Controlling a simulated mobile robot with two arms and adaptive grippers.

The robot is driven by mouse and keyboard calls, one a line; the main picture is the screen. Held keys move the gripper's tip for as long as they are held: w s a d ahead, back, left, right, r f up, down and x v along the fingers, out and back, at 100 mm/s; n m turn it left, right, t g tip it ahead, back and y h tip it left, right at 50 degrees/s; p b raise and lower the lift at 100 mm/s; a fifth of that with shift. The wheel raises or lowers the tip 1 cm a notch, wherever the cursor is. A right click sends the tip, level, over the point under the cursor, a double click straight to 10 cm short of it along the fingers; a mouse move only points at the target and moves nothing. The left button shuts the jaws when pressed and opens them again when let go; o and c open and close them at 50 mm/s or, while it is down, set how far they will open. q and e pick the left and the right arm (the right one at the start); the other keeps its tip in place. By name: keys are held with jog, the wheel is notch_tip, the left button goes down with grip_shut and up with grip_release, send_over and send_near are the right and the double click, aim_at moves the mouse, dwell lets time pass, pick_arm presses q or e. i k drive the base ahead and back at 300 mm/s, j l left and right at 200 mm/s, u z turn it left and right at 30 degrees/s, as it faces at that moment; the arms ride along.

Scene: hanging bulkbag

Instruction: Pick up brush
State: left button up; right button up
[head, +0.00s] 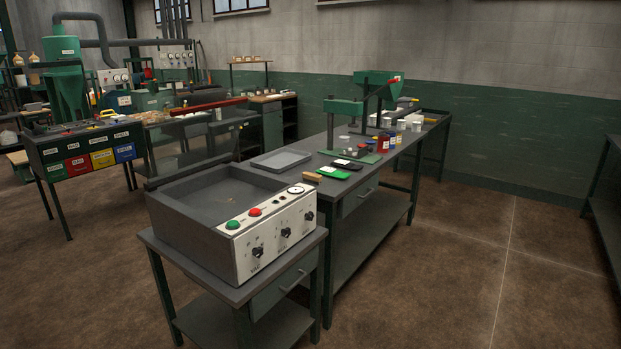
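No brush can be made out for certain. A small tan block (312,177), possibly a brush, lies at the near end of the long grey workbench (345,205), just behind the control box. It is too small to tell its bristles or handle. Neither of my grippers is in view.
A grey control box (190,215) with knobs and buttons stands on a small table in front.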

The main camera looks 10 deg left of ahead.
aim_at(309, 177)
jog(key=i+l+u, duration=0.2)
jog(key=i, duration=0.4)
jog(key=i+l+u, duration=0.15)
jog(key=i+l, duration=0.25)
jog(key=i, duration=0.15)
jog(key=i+l+u, duration=0.2)
jog(key=i+l, duration=0.2)
jog(key=i, duration=0.15)
